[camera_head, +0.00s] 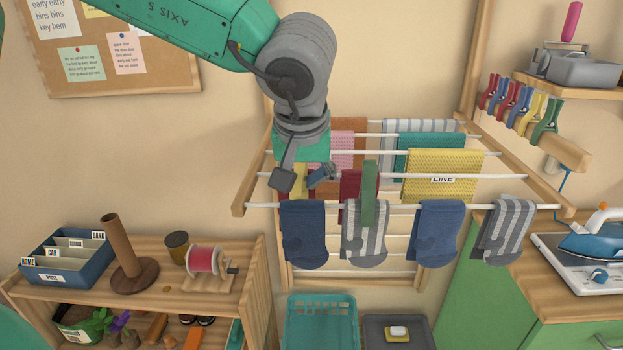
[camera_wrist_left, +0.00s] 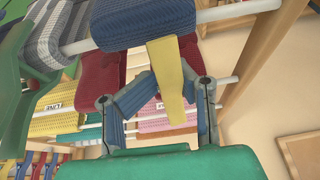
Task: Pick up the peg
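A yellow peg (camera_head: 298,182) stands at the top of the left navy sock (camera_head: 303,232) on the front rail of the drying rack. In the left wrist view the yellow peg (camera_wrist_left: 172,80) hangs over the edge of a navy sock (camera_wrist_left: 145,22). My left gripper (camera_head: 303,181) is open, its two fingers spread to either side of this peg. The fingers also show in the left wrist view (camera_wrist_left: 168,95); I cannot tell whether either touches the peg. A green peg (camera_head: 369,195) clips the striped sock (camera_head: 364,236). My right gripper is not in view.
Several coloured pegs (camera_head: 518,108) sit on a wooden rail at the right. More socks and cloths hang on the rack (camera_head: 260,206) around the gripper. A teal basket (camera_head: 320,310) stands below. An iron (camera_head: 595,238) is on the right counter.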

